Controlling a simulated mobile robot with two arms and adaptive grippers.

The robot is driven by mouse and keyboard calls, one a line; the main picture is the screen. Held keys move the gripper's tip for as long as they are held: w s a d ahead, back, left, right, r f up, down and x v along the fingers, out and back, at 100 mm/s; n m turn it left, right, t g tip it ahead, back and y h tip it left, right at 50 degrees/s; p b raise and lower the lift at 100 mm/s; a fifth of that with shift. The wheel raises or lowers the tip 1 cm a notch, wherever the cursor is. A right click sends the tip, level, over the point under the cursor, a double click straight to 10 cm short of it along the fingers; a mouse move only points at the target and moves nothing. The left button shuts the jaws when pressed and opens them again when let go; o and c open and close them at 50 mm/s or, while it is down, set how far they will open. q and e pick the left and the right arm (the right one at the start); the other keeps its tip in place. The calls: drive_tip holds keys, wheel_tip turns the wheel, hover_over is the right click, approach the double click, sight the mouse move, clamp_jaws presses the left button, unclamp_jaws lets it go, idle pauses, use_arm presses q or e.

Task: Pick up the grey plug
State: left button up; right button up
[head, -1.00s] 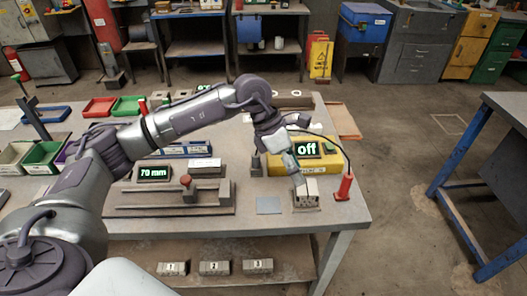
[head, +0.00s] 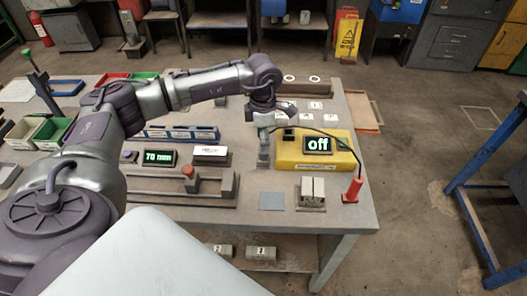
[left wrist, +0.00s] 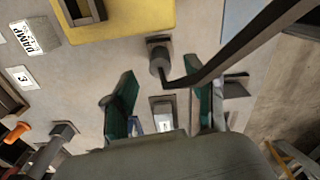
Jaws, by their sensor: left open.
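The grey plug (head: 264,160) appears as a small grey post on the bench, just left of the yellow box, partly hidden by my left gripper. My left gripper (head: 265,133) hangs above it in the head view. In the left wrist view, the green fingertips of this gripper (left wrist: 165,105) are spread apart with nothing held between them. A short round grey peg on a square base (left wrist: 158,58) shows just beyond the fingertips. I cannot tell for sure whether it is the plug. My right gripper is not in view.
The yellow box (head: 312,152) with a display reading "off" stands close by. A black cable runs to a red probe (head: 353,188). A grey block (head: 312,192) and flat blue-grey plate (head: 272,201) lie near the front edge. A 70 mm display (head: 159,157) is left.

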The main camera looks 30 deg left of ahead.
use_arm(q)
wheel_tip(320, 180, down, 4)
drive_tip(key=shift+r+p, duration=0.2)
drive_tip(key=shift+p, duration=0.55)
drive_tip(key=shift+f, duration=0.55)
drive_tip(key=c, duration=0.8)
clamp_jaws()
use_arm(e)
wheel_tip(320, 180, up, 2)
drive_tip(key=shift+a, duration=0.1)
